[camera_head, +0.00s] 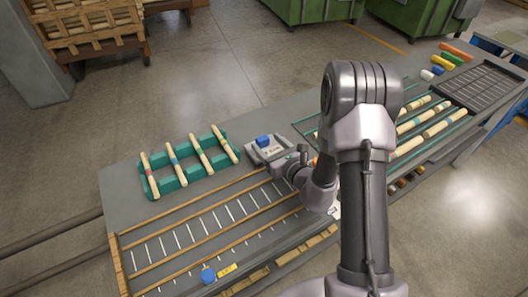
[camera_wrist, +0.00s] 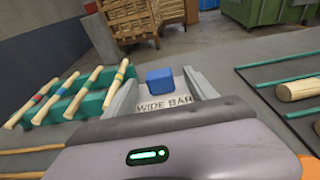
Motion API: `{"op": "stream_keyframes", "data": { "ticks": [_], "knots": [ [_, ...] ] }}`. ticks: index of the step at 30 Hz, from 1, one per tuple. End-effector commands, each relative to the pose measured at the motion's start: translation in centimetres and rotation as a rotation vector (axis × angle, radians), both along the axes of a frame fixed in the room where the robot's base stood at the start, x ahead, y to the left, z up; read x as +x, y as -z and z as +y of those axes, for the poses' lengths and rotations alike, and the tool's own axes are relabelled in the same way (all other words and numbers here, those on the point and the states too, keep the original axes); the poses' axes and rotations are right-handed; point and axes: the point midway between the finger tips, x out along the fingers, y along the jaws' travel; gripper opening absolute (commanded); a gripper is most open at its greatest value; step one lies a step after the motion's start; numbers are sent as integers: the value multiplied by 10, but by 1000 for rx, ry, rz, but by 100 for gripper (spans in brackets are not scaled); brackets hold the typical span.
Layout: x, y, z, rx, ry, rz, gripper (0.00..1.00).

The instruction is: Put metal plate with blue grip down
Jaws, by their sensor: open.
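The metal plate with the blue grip (camera_head: 266,150) lies on the grey bench, beside the green rack. Its blue block grip (camera_wrist: 160,78) stands up from the plate, and the lettering "WIDE BAR" shows on the plate in the wrist view (camera_wrist: 165,105). My gripper (camera_head: 286,160) is low at the plate's right side in the head view. In the wrist view its two fingers are apart, one on each side of the plate and blue grip (camera_wrist: 161,88). The blue grip is not clamped. Part of the plate is hidden by my gripper body.
A green rack (camera_head: 183,178) holding several turned wood bars stands left of the plate. A slatted wood-edged lane (camera_head: 205,235) lies in front, with a blue knob (camera_head: 208,274). More bars lie on green rails (camera_head: 440,140) at right, near a dark tray (camera_head: 484,88).

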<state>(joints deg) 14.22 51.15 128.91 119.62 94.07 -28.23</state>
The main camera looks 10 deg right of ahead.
Motion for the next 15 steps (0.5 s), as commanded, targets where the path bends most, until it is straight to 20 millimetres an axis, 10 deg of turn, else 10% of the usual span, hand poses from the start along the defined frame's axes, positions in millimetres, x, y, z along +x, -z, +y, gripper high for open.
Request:
{"op": "stream_keyframes", "data": {
  "ticks": [11,15],
  "knots": [
    [25,9,9,-1,-1,1,65],
    [25,9,9,-1,-1,1,40]
  ]
}}
